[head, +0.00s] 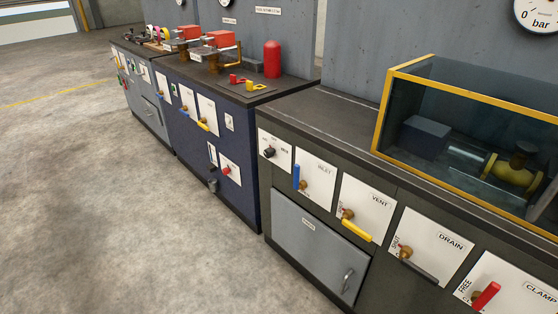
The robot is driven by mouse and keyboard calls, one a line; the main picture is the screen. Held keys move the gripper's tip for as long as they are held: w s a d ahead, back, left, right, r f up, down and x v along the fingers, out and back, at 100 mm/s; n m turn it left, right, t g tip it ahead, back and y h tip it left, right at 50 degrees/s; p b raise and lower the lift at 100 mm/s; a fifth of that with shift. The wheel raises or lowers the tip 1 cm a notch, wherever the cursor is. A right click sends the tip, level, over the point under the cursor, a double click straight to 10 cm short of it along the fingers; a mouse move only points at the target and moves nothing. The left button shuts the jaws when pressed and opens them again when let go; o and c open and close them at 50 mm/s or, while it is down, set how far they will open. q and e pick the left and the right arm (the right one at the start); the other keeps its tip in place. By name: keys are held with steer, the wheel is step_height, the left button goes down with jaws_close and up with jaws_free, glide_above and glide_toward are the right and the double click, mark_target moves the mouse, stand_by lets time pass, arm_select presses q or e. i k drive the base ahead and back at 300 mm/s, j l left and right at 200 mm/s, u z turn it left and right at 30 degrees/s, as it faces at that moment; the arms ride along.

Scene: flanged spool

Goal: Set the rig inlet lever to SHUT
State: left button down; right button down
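The rig inlet lever (296,177) has a blue handle standing roughly upright at the left of its brass pivot. It is mounted on a white plate marked INLET (320,176) on the front of the dark right-hand bench. The small position words on this plate are too small to read, so I cannot tell which position the lever marks. Neither of my grippers is in view, and nothing touches the lever.
Right of it are the yellow VENT lever (357,229), grey DRAIN lever (418,270) and red CLAMP lever (487,296). A black knob (269,152) is to its left, a grey drawer (315,245) below. A yellow-framed glass enclosure (455,95) stands on the bench. Floor (150,220) in front is clear.

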mark_target(298, 186)
steer(key=i+j+z, duration=0.1)
steer(key=i+j, duration=0.3)
steer(key=j, duration=0.25)
steer(key=i+j+z, duration=0.15)
steer(key=i+j, duration=0.25)
steer(key=j, duration=0.25)
steer(key=i+j+z, duration=0.15)
steer(key=j, duration=0.2)
steer(key=i+j, duration=0.15)
steer(key=j, duration=0.2)
steer(key=i+j+z, duration=0.15)
steer(key=j, duration=0.2)
